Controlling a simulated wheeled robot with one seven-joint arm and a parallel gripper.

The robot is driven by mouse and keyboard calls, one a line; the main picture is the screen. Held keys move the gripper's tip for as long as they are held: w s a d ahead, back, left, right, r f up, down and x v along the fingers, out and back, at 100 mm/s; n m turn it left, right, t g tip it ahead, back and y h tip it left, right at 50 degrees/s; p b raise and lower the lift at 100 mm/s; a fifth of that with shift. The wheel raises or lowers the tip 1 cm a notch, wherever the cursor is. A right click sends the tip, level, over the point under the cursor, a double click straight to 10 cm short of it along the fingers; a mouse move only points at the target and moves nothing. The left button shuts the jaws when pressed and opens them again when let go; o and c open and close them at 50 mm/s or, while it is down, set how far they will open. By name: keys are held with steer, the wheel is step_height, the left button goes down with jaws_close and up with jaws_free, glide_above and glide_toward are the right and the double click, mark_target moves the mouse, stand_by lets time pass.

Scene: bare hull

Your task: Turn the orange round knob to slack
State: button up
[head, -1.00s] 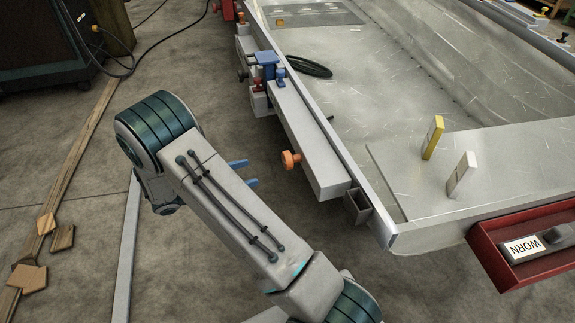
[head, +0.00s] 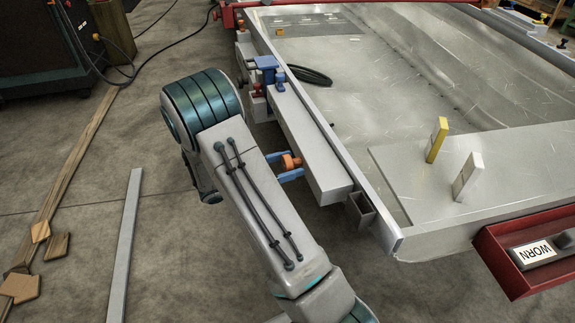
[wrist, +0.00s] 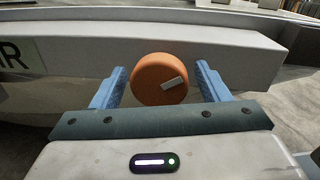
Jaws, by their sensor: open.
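The orange round knob (head: 291,162) sticks out from the side of a long grey bar along the hull's edge. In the wrist view the knob (wrist: 160,79) faces me, with a small pale mark on its right part. My gripper (head: 284,165) is at the knob, its blue fingers open. In the wrist view my gripper (wrist: 162,86) has one finger on each side of the knob, with a visible gap on both sides. The head view shows the fingers above and below the knob.
The grey bar (head: 306,140) runs along the hull (head: 400,80). A blue clamp (head: 266,68) sits farther up it. A red tray (head: 515,262) marked WORN is at the lower right. Yellow (head: 437,140) and white (head: 467,177) blocks stand on the hull. Wood scraps lie on the floor at left.

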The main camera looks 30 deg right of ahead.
steer(key=shift+c, duration=0.3)
steer(key=c, duration=0.9)
steer(key=shift+m, duration=0.4)
steer(key=m, duration=0.3)
steer(key=shift+w+m+h, duration=0.1)
steer(key=shift+m+h, duration=0.2)
steer(key=shift+m, duration=1.9)
steer(key=shift+g, duration=0.4)
steer(key=o, duration=1)
steer(key=shift+c, duration=0.2)
